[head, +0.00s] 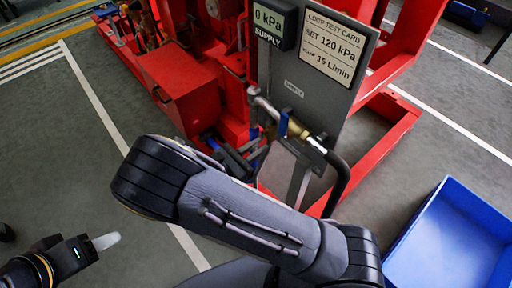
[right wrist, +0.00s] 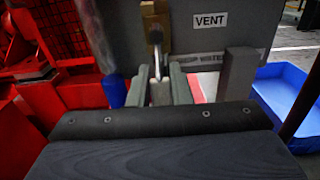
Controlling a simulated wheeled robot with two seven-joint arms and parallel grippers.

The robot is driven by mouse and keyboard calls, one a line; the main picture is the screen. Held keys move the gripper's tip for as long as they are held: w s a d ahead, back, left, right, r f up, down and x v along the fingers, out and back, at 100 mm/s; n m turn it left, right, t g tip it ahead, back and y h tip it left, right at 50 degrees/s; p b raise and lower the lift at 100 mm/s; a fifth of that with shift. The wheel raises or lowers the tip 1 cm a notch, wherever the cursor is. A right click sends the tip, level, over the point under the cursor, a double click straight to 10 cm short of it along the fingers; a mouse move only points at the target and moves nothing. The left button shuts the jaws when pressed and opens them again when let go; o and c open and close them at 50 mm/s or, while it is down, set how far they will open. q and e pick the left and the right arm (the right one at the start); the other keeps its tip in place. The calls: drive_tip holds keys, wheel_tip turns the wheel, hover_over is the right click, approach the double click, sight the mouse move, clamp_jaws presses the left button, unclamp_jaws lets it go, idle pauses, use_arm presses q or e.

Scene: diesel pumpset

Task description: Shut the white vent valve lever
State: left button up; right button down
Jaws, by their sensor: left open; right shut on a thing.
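In the right wrist view the vent valve has a brass body (right wrist: 155,28) beside a "VENT" label (right wrist: 210,20). Its pale lever (right wrist: 160,92) hangs down below the body. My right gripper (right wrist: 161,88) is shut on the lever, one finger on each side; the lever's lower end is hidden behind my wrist. In the head view my right forearm crosses the middle and hides most of this. My left gripper (head: 105,241) is open and empty at the lower left, far from the valve.
A blue lever (right wrist: 115,91) hangs just left of the held one. A grey panel (head: 290,95) carries the supply display (head: 270,22) and a test card (head: 335,45). The red pumpset frame (head: 190,90) stands behind. A blue bin (head: 425,215) is at the right.

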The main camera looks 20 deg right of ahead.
drive_tip(key=shift+w, duration=0.1)
drive_tip(key=shift+w+a+r+m, duration=0.15)
drive_tip(key=shift+w+m, duration=0.15)
drive_tip(key=shift+m, duration=0.8)
drive_tip(key=shift+w+a+r+m, duration=0.1)
drive_tip(key=shift+w+m, duration=0.2)
drive_tip(key=shift+m, duration=0.8)
drive_tip(key=shift+w+a+r+m, duration=0.15)
drive_tip(key=shift+w+m, duration=0.15)
drive_tip(key=shift+m, duration=0.8)
drive_tip(key=shift+f, duration=0.1)
drive_tip(key=c, duration=1.3)
unclamp_jaws()
drive_tip(key=shift+a, duration=0.1)
drive_tip(key=p+v, duration=0.1)
drive_tip(key=v, duration=0.6)
drive_tip(key=shift+s+a, duration=0.1)
drive_tip(key=shift+a, duration=0.2)
